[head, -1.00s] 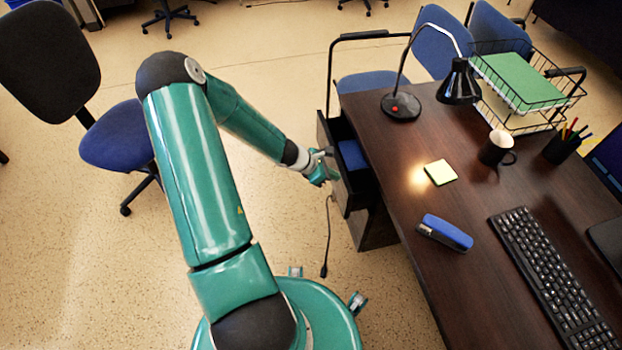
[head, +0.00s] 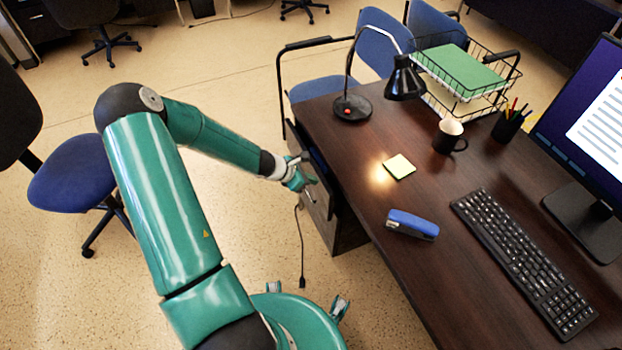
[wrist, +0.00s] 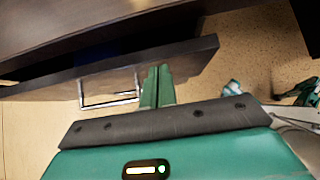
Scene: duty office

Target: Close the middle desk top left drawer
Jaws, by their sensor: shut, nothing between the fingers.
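The middle desk (head: 354,172) is dark brown, and its top left drawer (head: 316,194) stands partly open under the desk's left edge. Something blue shows in the narrow gap behind the drawer front. In the wrist view the drawer front (wrist: 198,55) is a dark panel with a metal bar handle (wrist: 110,102), and a dark gap separates it from the desk. My gripper (head: 309,181) is at the outer face of the drawer front. In the wrist view its green fingers (wrist: 157,82) are together and empty, beside the handle and seemingly against the panel; exact contact is hard to tell.
On the desk are a black lamp (head: 405,82), a mug (head: 447,138), sticky notes (head: 399,166), a blue stapler (head: 412,224), a keyboard (head: 522,260) and a monitor (head: 588,110). A blue chair (head: 72,186) stands at left. A cable (head: 301,250) hangs below the drawer.

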